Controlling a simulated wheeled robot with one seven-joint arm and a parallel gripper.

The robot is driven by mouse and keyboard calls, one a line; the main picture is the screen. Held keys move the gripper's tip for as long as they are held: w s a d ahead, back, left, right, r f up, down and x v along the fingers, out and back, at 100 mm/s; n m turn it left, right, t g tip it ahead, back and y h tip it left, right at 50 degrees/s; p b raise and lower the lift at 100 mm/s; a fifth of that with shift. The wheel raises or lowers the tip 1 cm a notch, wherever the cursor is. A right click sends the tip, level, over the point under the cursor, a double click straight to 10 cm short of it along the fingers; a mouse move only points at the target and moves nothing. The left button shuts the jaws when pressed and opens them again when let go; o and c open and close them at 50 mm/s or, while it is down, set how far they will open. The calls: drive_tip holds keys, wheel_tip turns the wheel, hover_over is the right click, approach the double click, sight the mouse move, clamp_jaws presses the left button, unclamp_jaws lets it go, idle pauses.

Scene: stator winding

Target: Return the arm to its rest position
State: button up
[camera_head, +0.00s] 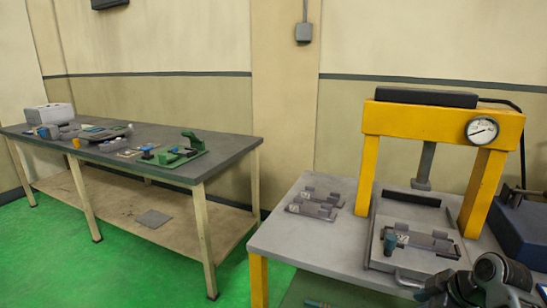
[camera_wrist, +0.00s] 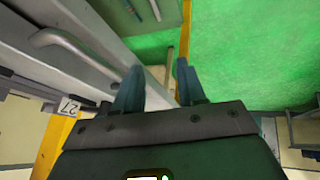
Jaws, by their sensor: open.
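My gripper shows in the wrist view (camera_wrist: 160,88). Its two teal fingers are apart with nothing between them. Beyond the fingers are the edge of a grey table, a bent grey handle (camera_wrist: 85,55) and the green floor. In the head view, part of my arm shows at the bottom right, in front of the press table. The gripper's fingertips cannot be made out there.
A yellow press (camera_head: 443,125) with a gauge stands on the grey table (camera_head: 300,238). Flat grey fixtures (camera_head: 316,203) lie left of it. A blue box (camera_head: 520,230) sits at the right. A long workbench (camera_head: 225,150) with parts stands at the left. Green floor (camera_head: 120,270) lies open between.

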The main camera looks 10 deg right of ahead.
drive_tip(key=s+a+f+m+t+h, duration=0.1)
drive_tip(key=s+a+f+m, duration=0.1)
drive_tip(key=s+a+f, duration=0.3)
drive_tip(key=s+a+f+m+t, duration=0.1)
drive_tip(key=s+a+f, duration=0.1)
drive_tip(key=a, duration=0.5)
drive_tip(key=s+a+m+t+h, duration=0.1)
drive_tip(key=s+a+m+t, duration=0.15)
drive_tip(key=s+a, duration=0.55)
drive_tip(key=s+a+r+m+t+h, duration=0.1)
drive_tip(key=s+r+m+t, duration=0.35)
drive_tip(key=s, duration=1.25)
drive_tip(key=s+r, duration=0.4)
drive_tip(key=r, duration=0.4)
drive_tip(key=s+r, duration=0.5)
drive_tip(key=r, duration=0.2)
drive_tip(key=shift+r+n+y, duration=0.3)
drive_tip(key=shift+r, duration=0.1)
drive_tip(key=shift+a, duration=0.1)
